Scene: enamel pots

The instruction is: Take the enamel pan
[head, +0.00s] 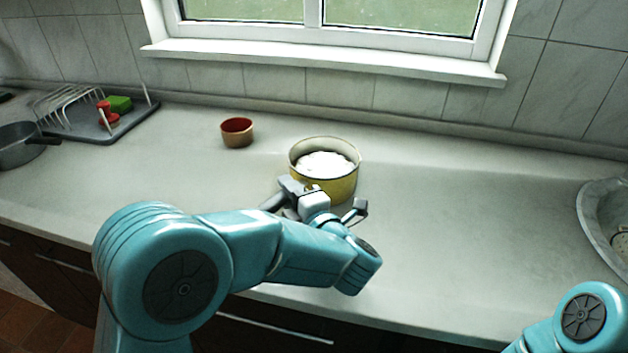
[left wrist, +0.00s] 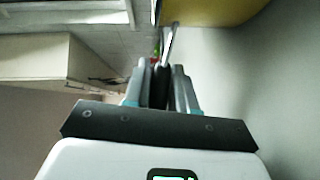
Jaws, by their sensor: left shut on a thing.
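The enamel pan (head: 341,188) is yellow outside with a pale inside and a dark rim. It stands upright on the counter below the window and holds something white (head: 325,164). In the left wrist view, part of its yellow wall (left wrist: 212,10) shows at the top. My left gripper (head: 304,189) is at the pan's near side, low over the counter. In the left wrist view, its fingers (left wrist: 165,72) are closed on a thin grey strip that appears to be the pan's handle (left wrist: 168,42). The fingers partly hide it. My right gripper is out of view.
A small brown cup with a red inside (head: 237,133) stands left of the pan. A dish rack (head: 95,120) with red and green things and a grey pan (head: 20,150) are at far left. A metal sink (head: 596,215) is at right. The counter between is clear.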

